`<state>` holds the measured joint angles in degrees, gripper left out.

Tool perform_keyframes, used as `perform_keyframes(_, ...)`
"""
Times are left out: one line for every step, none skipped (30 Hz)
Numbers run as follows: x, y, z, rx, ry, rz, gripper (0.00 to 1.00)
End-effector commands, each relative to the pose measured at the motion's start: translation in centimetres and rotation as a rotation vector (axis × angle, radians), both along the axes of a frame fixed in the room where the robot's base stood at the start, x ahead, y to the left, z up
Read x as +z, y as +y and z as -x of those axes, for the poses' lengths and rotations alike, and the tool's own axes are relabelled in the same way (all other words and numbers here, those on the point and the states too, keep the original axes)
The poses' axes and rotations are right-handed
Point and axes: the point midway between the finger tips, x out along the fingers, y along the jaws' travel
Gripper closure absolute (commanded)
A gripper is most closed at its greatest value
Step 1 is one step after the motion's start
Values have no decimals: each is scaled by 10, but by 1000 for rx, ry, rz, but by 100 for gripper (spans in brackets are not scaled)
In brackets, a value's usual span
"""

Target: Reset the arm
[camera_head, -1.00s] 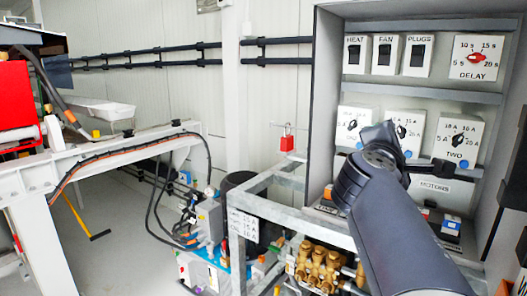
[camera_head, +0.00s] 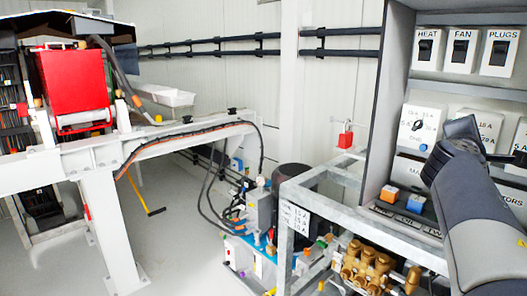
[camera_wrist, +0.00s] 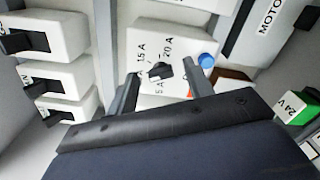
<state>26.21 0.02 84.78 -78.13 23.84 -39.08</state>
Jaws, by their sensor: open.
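My gripper (camera_wrist: 168,78) shows in the wrist view with its two dark fingers apart and nothing held between them. A white rotary switch box (camera_wrist: 150,45) with amp markings and a black knob (camera_wrist: 160,70) lies beyond the fingers. The knob appears between the fingertips, and I cannot tell how far off it is. In the head view my arm (camera_head: 480,205) reaches up from the bottom right in front of the control cabinet.
The grey cabinet (camera_head: 397,100) holds HEAT, FAN and PLUGS switches (camera_head: 461,48) above rotary switches (camera_head: 418,125). A metal frame (camera_head: 300,195) with brass pump parts (camera_head: 368,265) stands below. A red padlock (camera_head: 346,138) hangs left of the cabinet.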

Motion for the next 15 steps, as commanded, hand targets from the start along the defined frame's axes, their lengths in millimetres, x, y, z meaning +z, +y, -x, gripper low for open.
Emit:
perform_keyframes(0, 0, 0, 0, 0, 0, 51)
perform_keyframes(0, 0, 0, 0, 0, 0, 51)
perform_keyframes(0, 0, 0, 0, 0, 0, 51)
perform_keyframes(0, 0, 0, 0, 0, 0, 51)
perform_keyframes(0, 1, 1, 0, -1, -1, 51)
perform_keyframes(0, 2, 2, 0, -4, -2, 51)
perform_keyframes(0, 3, 3, 0, -6, -4, 51)
perform_keyframes(0, 5, 4, 1, -10, -6, 51)
perform_keyframes(-1, 8, 6, 1, -15, -10, 51)
perform_keyframes(-1, 10, 8, 2, -18, -13, 51)
perform_keyframes(0, 13, 11, 2, -17, -13, 51)
perform_keyframes(0, 18, 14, 2, -18, -13, 51)
perform_keyframes(0, 21, 17, 2, -17, -12, 51)
perform_keyframes(0, 25, 20, 3, -17, -12, 51)
perform_keyframes(0, 30, 25, 3, -17, -12, 51)
